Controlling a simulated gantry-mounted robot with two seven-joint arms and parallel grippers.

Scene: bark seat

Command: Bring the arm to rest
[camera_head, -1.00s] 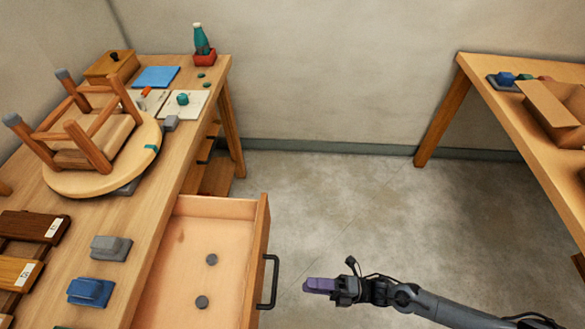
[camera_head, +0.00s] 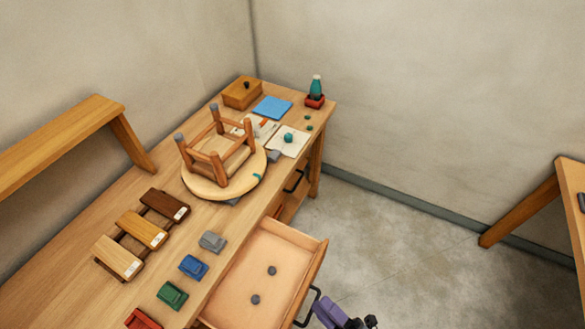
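My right gripper (camera_head: 333,315) shows at the bottom edge of the head view, to the right of the open drawer (camera_head: 313,262) and close to its dark handle in the picture. Its purple fingers appear to lie close together, with nothing visible held; the gap between them cannot be made out. The rest of that arm is cut off by the frame. My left gripper is not in view.
The drawer juts from the workbench (camera_head: 60,272) and holds two grey discs. An upturned stool (camera_head: 205,185), wood samples (camera_head: 143,229) and coloured blocks (camera_head: 193,267) stand on the bench. Floor (camera_head: 400,255) is clear toward another table (camera_head: 570,185) at right.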

